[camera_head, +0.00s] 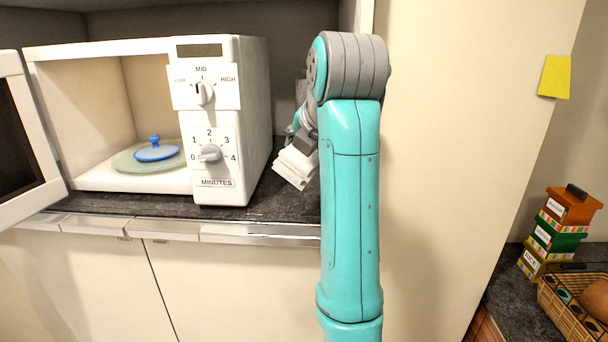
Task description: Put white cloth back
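A folded white cloth (295,166) shows just left of my teal arm, above the dark counter to the right of the microwave. My gripper (303,146) is at the upper edge of the cloth and appears to touch it. My arm hides part of the gripper, and its fingers are too small and covered to tell whether they are shut on the cloth. The cloth is tilted, and I cannot tell whether its lower edge rests on the counter (262,205).
A white microwave (222,110) stands open at the left, its door (25,140) swung out. A blue lid (157,152) lies on the plate (128,160) inside. Stacked boxes (555,232) and a basket (560,308) are at the far right. A tall cream panel (440,150) stands behind my arm.

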